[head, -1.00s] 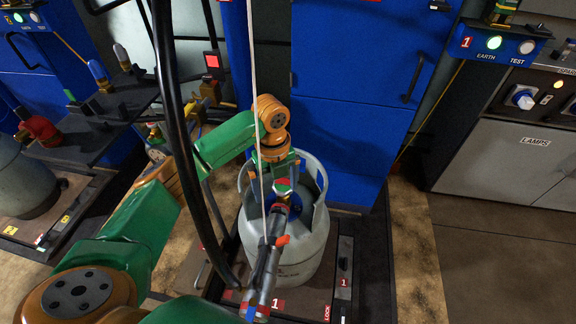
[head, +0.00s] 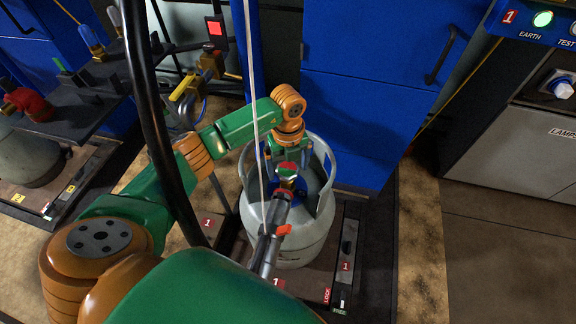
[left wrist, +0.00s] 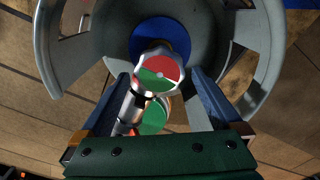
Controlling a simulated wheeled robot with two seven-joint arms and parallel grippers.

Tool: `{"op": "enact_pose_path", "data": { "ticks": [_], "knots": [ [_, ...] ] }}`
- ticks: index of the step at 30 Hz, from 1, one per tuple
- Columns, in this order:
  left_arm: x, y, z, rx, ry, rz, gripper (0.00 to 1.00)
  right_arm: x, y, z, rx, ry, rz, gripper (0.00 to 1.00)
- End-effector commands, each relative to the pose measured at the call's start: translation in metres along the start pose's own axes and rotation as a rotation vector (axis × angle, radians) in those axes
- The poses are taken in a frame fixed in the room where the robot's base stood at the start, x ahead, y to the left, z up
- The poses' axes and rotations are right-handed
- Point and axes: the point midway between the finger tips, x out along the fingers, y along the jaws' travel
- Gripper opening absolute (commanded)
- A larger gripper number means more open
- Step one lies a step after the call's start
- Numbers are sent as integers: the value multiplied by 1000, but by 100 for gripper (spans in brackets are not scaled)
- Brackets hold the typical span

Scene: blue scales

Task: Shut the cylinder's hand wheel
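The grey gas cylinder (head: 296,246) stands upright inside its collar on a floor plate. Its hand wheel (left wrist: 157,73) has a silver rim and a face part red, part green, with a thin white line; it also shows small in the head view (head: 288,168). My left gripper (left wrist: 160,88) is open, with one dark blue finger on each side of the wheel. I cannot tell whether either finger touches it. In the head view my left gripper (head: 286,172) is over the cylinder's top, inside the collar. My right gripper is not in view.
A grey-black fitting with an orange lever (head: 283,230) sticks out from the valve towards me. The collar (left wrist: 262,60) surrounds the gripper. A black hose (head: 150,110) and a pale cord cross the head view. A blue cabinet (head: 365,110) stands close behind.

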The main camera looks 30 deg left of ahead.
Motion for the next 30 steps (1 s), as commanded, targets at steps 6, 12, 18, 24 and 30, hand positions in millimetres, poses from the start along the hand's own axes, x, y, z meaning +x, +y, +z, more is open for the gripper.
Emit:
{"op": "enact_pose_path", "data": {
  "ticks": [6, 12, 18, 24, 30],
  "knots": [
    [0, 0, 0, 0, 0, 0, 38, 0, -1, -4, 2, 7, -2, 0],
    [0, 0, 0, 5, 0, 1, 23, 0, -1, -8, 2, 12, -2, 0],
    [-1, 1, 0, 63, -1, 1, 23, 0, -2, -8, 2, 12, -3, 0],
    [-1, 1, 1, 201, -1, 1, 23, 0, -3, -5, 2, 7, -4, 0],
    [0, 2, 1, 389, -1, 1, 23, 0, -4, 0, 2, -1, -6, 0]
  ]
}}
